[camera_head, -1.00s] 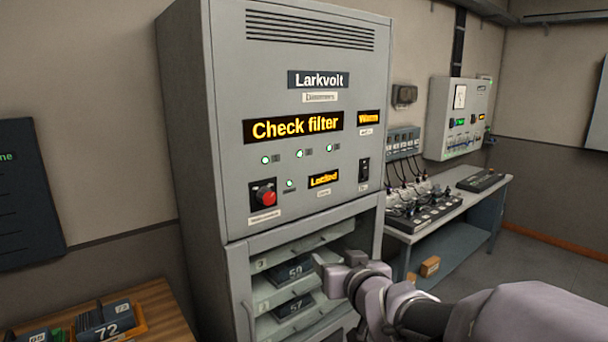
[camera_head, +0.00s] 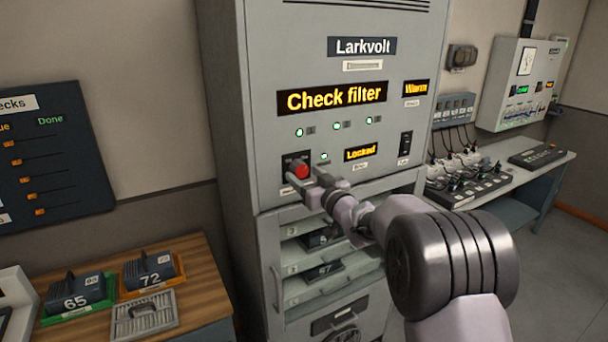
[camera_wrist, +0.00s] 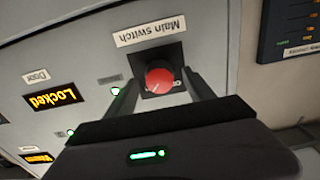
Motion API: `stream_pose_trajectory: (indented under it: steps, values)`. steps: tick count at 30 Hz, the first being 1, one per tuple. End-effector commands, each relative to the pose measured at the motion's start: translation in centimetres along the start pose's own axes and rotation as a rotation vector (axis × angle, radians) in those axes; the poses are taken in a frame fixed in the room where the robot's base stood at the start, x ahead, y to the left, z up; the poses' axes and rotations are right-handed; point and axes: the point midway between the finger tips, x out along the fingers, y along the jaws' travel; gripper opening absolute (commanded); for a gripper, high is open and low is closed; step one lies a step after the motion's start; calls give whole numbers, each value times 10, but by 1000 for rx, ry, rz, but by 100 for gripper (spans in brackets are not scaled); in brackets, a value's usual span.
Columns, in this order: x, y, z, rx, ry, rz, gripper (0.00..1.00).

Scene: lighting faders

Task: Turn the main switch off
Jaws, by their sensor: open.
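The main switch (camera_head: 302,171) is a red rotary knob on a black square plate, low on the front of the grey Larkvolt cabinet (camera_head: 262,120). In the wrist view the red knob (camera_wrist: 159,80) appears upside down, with a "Main switch" label (camera_wrist: 157,32) beside it. My gripper (camera_head: 306,180) is at the knob, its jaws apart. In the wrist view the two dark fingers of my gripper (camera_wrist: 160,92) stand on either side of the knob, with gaps visible. Whether they touch the plate I cannot tell.
Displays read "Check filter" (camera_head: 332,98), "Locked" (camera_head: 361,153) and "Warm" (camera_head: 416,88). A black rocker switch (camera_head: 405,143) is to the right. Open shelves with numbered units lie below. A wooden table (camera_head: 190,290) with modules 65 and 72 stands at left, a bench with faders at right.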

Motion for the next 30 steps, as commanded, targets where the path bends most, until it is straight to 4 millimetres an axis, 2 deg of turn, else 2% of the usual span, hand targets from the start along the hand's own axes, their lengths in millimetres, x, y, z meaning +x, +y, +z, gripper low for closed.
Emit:
stream_pose_trajectory:
  steps: [4, 11, 14, 21, 30]
  values:
    - [10, 0, 0, 0, 0, 1, 62]
    - [11, 0, 0, 0, 0, 2, 62]
    - [11, 0, 0, 0, 0, 1, 46]
    - [11, 0, 0, 0, 0, 1, 0]
    - [11, 0, 1, -47, 1, 1, 0]
